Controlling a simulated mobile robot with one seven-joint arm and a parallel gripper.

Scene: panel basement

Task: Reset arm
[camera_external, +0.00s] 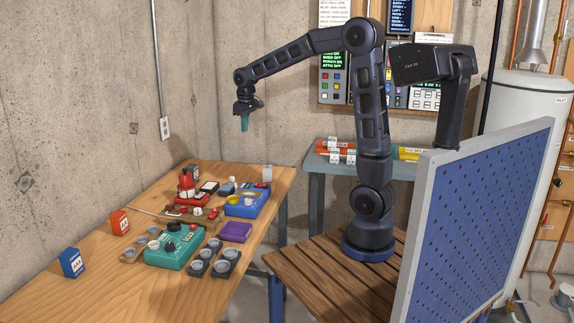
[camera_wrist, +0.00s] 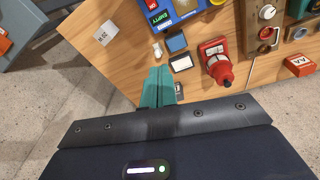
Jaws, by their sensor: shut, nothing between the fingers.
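My gripper (camera_external: 244,124) hangs at the end of my raised arm, above the far part of the wooden table (camera_external: 60,252), with its teal fingers pointing down. In the wrist view the teal fingers (camera_wrist: 158,86) are together and hold nothing. The gripper is well clear of the things on the table. My arm is bent, reaching left from its base.
The table holds a teal device (camera_external: 174,247), a blue box (camera_external: 247,202), a purple box (camera_external: 236,232), a red bottle-like item (camera_wrist: 216,66) and several small parts. A blue pegboard panel (camera_external: 480,225) stands at the right. Concrete walls stand behind the table.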

